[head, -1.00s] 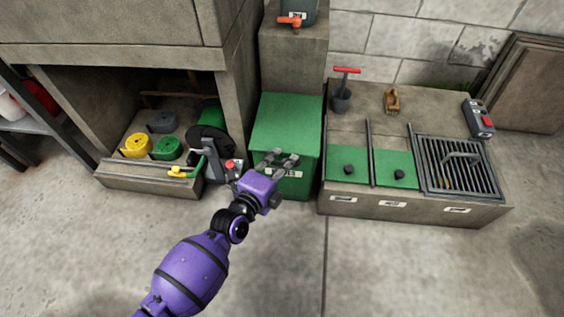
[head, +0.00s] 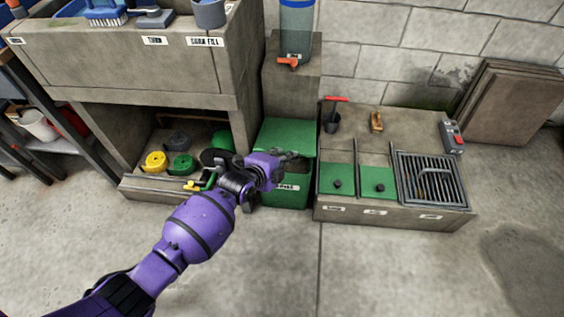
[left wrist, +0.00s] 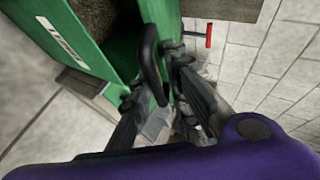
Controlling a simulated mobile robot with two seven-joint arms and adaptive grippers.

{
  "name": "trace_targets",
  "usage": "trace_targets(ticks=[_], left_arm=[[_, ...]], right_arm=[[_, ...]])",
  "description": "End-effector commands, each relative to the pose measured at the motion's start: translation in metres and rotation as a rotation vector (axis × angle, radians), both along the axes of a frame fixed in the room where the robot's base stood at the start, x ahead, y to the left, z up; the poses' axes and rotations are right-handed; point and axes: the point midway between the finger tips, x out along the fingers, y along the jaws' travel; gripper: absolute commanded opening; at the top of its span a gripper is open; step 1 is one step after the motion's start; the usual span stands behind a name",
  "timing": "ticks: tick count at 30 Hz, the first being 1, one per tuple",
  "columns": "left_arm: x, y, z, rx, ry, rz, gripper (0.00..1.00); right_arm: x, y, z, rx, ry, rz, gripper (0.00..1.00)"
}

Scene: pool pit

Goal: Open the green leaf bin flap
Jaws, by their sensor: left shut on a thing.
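The green leaf bin (head: 284,199) stands in the middle of the head view, with a white label on its front. Its green flap (head: 285,134) is raised part way, with a dark gap between it and the bin front. In the left wrist view, the labelled bin wall (left wrist: 80,45) and brown contents show beside the flap (left wrist: 165,14). My left gripper (head: 290,156) is at the flap's front edge. It is shut on the black curved flap handle (left wrist: 148,60), which sits between its fingers. My right gripper is out of view.
A stone counter (head: 385,211) with green lids and a grate (head: 432,180) stands close right of the bin. A hose reel (head: 216,156) and coloured coils are on the left, under a stone shelf (head: 150,75). A clear dispenser (head: 296,30) stands behind. The floor in front is open.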

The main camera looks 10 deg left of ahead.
Motion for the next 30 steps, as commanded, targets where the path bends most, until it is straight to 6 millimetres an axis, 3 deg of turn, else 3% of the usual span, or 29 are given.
trace_targets(ticks=[1,4,13,30], left_arm=[[0.0,0.001,0.01,0.001,0.035,0.001,0.0],[0.007,0.001,0.022,0.001,0.087,0.001,0.0],[0.027,0.0,0.053,-0.004,0.139,0.004,0.0],[0.036,0.0,0.063,-0.006,0.135,0.006,0.0]], right_arm=[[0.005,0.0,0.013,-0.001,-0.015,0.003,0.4],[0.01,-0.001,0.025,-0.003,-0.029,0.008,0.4],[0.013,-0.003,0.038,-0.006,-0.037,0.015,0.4],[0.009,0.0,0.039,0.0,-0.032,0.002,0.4]])
